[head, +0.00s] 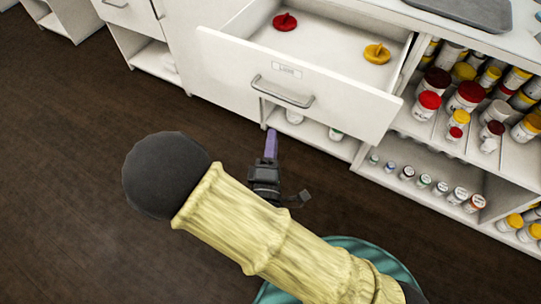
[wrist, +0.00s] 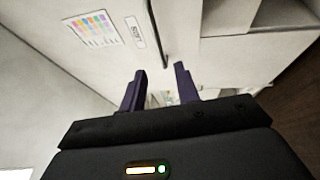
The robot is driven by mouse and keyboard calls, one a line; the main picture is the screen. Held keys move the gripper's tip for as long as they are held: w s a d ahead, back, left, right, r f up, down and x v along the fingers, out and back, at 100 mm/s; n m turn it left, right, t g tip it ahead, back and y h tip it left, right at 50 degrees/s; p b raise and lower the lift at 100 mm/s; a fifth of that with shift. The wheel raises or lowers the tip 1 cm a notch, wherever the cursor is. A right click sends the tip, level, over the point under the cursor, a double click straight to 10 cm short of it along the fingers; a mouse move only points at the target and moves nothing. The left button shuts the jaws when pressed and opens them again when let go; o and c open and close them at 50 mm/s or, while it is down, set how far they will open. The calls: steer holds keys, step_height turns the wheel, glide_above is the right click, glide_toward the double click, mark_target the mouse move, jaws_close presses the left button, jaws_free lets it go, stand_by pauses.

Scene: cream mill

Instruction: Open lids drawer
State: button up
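The lids drawer (head: 330,85) stands pulled out of the white cabinet, with its inside showing. A red lid (head: 285,21) and a yellow lid (head: 376,54) lie in it. Its front carries a label (head: 287,70) and a grey bar handle (head: 283,95). My gripper (head: 271,143) is in front of and below the handle in the head view. In the wrist view my gripper (wrist: 160,78) has its two purple fingers spread with nothing held between them. The handle (wrist: 157,35) shows beyond the fingertips there; the exact gap cannot be told.
Shelves at right hold several jars with red and yellow lids (head: 466,97). Small bottles (head: 440,187) stand on the lower shelf. A grey tray (head: 470,10) lies on the counter. The dark wood floor (head: 80,180) is clear at left.

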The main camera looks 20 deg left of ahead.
steer(key=shift+p+v, duration=1.1)
steer(key=shift+v, duration=0.8)
